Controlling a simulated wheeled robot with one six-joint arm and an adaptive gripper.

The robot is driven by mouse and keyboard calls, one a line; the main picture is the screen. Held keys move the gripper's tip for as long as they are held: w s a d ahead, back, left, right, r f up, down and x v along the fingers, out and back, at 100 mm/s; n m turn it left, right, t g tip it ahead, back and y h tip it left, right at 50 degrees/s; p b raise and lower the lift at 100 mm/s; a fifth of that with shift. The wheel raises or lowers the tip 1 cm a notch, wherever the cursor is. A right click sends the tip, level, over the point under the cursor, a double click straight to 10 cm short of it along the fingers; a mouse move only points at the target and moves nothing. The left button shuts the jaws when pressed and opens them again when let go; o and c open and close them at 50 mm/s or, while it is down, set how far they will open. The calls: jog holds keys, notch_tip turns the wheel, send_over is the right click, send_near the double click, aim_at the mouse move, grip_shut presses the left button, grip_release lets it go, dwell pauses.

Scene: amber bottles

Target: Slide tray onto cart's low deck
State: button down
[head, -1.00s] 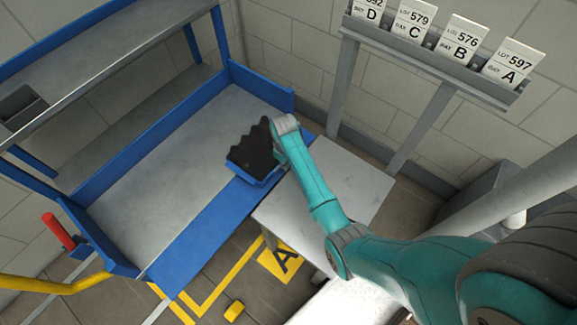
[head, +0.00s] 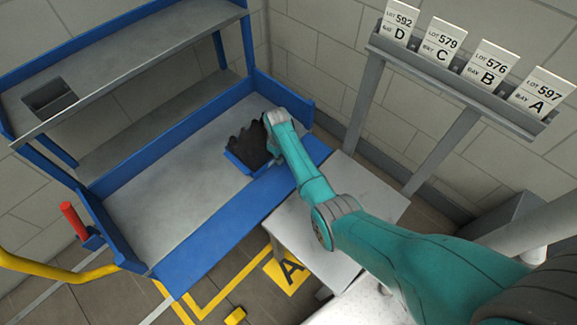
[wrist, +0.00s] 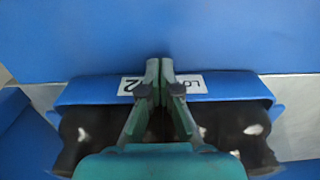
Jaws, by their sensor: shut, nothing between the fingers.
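The blue tray (head: 237,163) holds dark bottles (head: 250,145) packed together. It sits on the grey low deck (head: 165,195) of the blue cart, near its right end, just inside the blue front strip (head: 230,230). My gripper (wrist: 160,66) is shut and empty, its fingertips at the tray's labelled wall (wrist: 230,86). In the wrist view the fingers cover the middle of the white label (wrist: 190,84); "LO" and "2" show beside them. Whether the tips touch the wall is unclear. In the head view my arm hides the fingers and the tray's right side.
A grey table (head: 340,212) stands in front of the cart. The cart's upper shelf (head: 130,65) holds a dark bin (head: 50,97). The deck left of the tray is clear. A rack of lot cards (head: 455,80) stands at the right.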

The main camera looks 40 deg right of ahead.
aim_at(260, 142)
jog(key=shift+w+a+r, duration=0.1)
jog(key=shift+w+a, duration=0.1)
jog(key=shift+w, duration=0.85)
jog(key=shift+w+a+f, duration=0.1)
jog(key=shift+w+a, duration=0.05)
jog(key=shift+w, duration=0.9)
jog(key=shift+w+a+r, duration=0.1)
jog(key=shift+w+a, duration=0.1)
jog(key=shift+w, duration=0.85)
